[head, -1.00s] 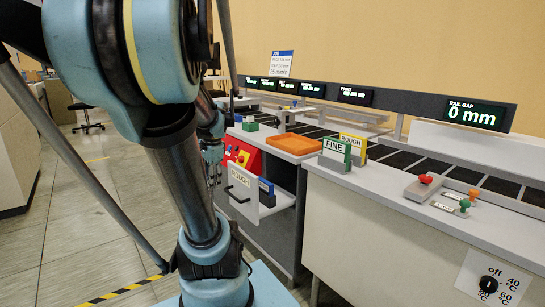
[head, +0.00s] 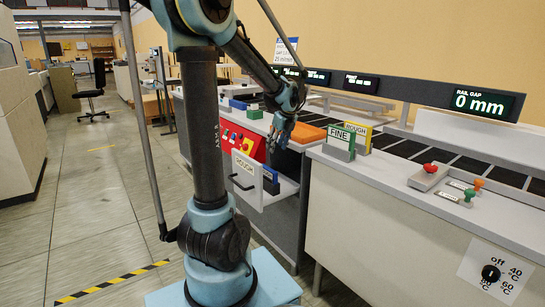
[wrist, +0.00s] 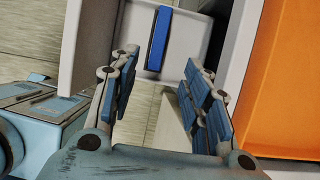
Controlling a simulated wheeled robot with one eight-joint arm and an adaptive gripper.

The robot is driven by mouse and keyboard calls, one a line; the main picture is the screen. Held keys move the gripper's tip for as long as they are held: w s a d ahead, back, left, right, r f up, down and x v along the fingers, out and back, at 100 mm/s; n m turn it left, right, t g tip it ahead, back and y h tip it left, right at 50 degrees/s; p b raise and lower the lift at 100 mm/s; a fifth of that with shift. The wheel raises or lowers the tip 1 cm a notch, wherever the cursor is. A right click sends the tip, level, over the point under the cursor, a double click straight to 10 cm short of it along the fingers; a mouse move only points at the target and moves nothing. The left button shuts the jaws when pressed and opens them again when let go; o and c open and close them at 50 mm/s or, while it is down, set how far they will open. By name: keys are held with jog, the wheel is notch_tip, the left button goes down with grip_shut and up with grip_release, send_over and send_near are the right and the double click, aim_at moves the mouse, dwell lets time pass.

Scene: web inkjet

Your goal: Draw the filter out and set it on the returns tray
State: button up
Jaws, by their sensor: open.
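The blue filter (head: 270,177) stands in the open white drawer (head: 244,189), whose front reads ROUGH. In the wrist view the filter (wrist: 158,40) is a narrow upright blue slab inside the drawer (wrist: 190,45), just beyond my fingertips. My gripper (head: 274,148) hangs above the drawer with its fingers pointing down. In the wrist view my gripper (wrist: 157,65) is open, its blue-padded fingers spread on either side of the filter's line, with nothing between them. The orange tray (head: 309,133) lies on the counter behind the drawer; it fills the wrist view's right side (wrist: 290,80).
A green FINE block (head: 340,141) and a yellow ROUGH block (head: 362,134) stand on the nearer counter, right of the drawer. Small red, orange and green knobs sit at the right.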

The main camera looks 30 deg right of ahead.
aim_at(269, 168)
jog(key=x, duration=1.7)
jog(key=shift+s, duration=0.1)
grip_shut()
